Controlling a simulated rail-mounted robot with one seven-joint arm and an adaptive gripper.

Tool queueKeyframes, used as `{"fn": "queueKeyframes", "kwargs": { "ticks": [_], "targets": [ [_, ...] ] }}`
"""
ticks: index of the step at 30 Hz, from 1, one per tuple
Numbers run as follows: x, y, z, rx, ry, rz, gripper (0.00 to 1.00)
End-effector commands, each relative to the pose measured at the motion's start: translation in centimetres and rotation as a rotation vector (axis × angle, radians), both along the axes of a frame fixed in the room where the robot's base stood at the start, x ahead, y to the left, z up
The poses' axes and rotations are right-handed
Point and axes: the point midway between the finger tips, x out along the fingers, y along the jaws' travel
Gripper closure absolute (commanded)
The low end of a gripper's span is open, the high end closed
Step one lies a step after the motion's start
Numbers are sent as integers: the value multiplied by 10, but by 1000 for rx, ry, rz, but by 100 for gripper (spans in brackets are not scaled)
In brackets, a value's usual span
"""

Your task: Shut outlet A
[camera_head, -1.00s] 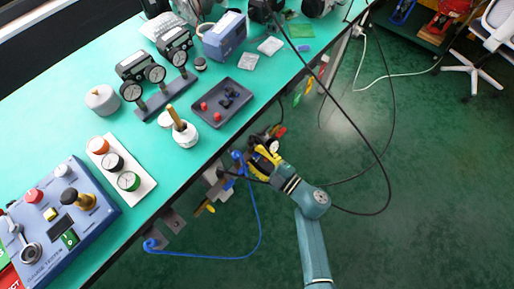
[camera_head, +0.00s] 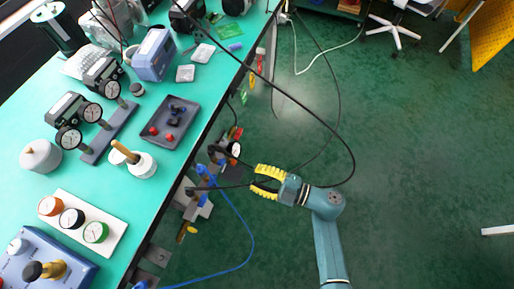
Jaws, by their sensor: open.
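A manifold of valves and fittings (camera_head: 200,205) is fixed along the front edge of the bench. It has blue parts (camera_head: 206,171), a small round gauge (camera_head: 235,149), a red handle (camera_head: 237,132) and a yellow handle (camera_head: 187,231). Which of these is outlet A I cannot tell; no label is readable. My gripper (camera_head: 257,181), with yellow ribbed fingers, is open and points left toward the manifold. It appears to the right of the fittings, apart from them, with nothing seen between its fingers. A dark cable crosses near the fingertips.
A blue hose (camera_head: 245,225) hangs from the manifold and black cables loop beside my arm. The green bench (camera_head: 120,185) carries gauges, a dark tray (camera_head: 168,140) and a blue tester (camera_head: 45,262).

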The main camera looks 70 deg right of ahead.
Motion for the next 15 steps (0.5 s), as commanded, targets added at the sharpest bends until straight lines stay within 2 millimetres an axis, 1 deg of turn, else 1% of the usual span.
{"fn": "queueKeyframes", "kwargs": {
  "ticks": [5, 7, 8, 9, 12, 15],
  "targets": [
    [0, 2, 1, 0, -2, 8, 63],
    [1, 15, 1, 1, -8, 64, 63],
    [-3, 22, 0, 3, -9, 93, 63],
    [-13, 24, -2, 7, -8, 111, 63],
    [-37, 11, -7, 11, -3, 73, 63],
    [-48, -4, -8, 11, -1, 20, 63]
  ]
}}
